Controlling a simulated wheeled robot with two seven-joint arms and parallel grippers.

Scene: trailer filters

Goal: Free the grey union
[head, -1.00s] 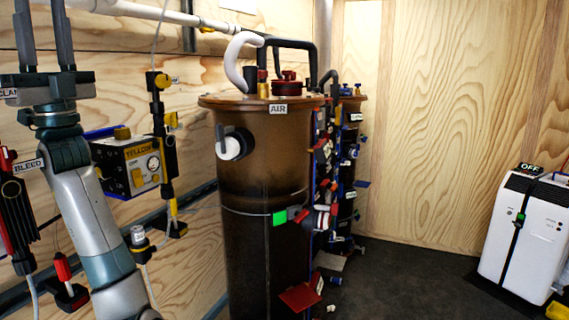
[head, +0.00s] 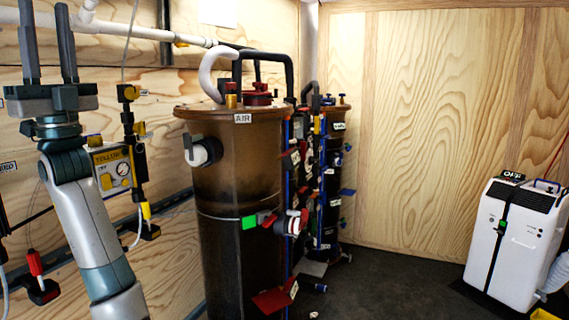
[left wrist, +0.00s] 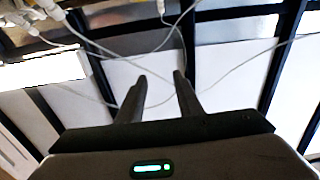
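I cannot tell for sure which part is the grey union. Other small pale fittings (head: 296,222) sit at the tank's right side. My left gripper (head: 44,8) is raised at the far left of the head view, fingers apart and empty, well clear of the tank. In the left wrist view the left gripper (left wrist: 160,76) points at pale panels, dark bars and thin cables, with nothing between its fingers. My right gripper is out of view.
A yellow control box (head: 113,170) and black valve assembly hang on the plywood wall left of the tank. A white pipe (head: 150,35) runs above. A second dark tank (head: 334,185) stands behind. A white portable unit (head: 515,240) stands right. Dark floor (head: 390,285) between is free.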

